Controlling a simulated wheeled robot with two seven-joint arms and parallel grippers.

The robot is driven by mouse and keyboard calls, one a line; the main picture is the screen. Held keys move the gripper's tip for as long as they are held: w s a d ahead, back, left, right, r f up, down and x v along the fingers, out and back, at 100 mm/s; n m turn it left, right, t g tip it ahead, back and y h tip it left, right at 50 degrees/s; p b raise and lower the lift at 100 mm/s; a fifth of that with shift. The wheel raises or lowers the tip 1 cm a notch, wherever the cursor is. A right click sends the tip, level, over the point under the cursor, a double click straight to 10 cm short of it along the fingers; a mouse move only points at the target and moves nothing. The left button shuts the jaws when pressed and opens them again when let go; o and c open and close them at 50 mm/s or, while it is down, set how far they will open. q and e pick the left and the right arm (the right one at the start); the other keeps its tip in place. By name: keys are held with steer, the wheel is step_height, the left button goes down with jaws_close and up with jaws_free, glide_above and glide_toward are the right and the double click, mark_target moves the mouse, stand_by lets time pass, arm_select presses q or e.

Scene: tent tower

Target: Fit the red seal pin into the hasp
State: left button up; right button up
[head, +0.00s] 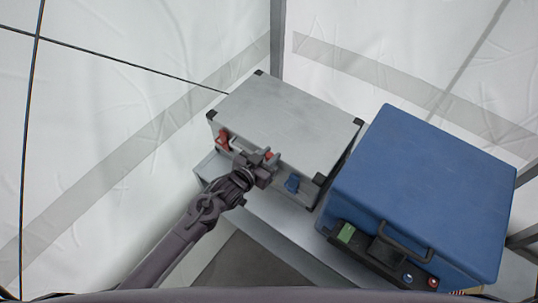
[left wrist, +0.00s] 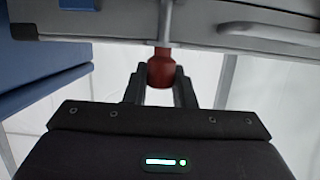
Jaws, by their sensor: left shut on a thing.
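My left gripper (head: 267,160) is at the front face of the grey case (head: 285,112), between a red latch (head: 222,140) and a blue latch (head: 292,184). In the left wrist view its fingers (left wrist: 160,88) are closed around the red head of the seal pin (left wrist: 161,70). A bit of red also shows at the gripper in the head view. The hasp is hard to make out, and I cannot tell whether the shaft is in it. My right gripper is not in view.
A blue case (head: 425,180) with a black handle stands close on the right. The grey case rests on a light grey surface (head: 285,228). A handle (left wrist: 268,32) shows on the grey case in the left wrist view. White tent walls stand behind.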

arm_select(q)
steer(key=shift+r, duration=0.4)
steer(key=shift+p, duration=0.6)
stand_by(1.1)
steer(key=shift+f+b, duration=1.1)
steer(key=shift+f, duration=0.25)
steer(key=o, duration=1)
steer(key=shift+s, duration=0.1)
steer(key=shift+o, duration=0.2)
steer(key=shift+s, duration=0.1)
steer(key=v, duration=0.7)
steer(key=shift+a, duration=0.35)
steer(key=shift+s+r, duration=0.1)
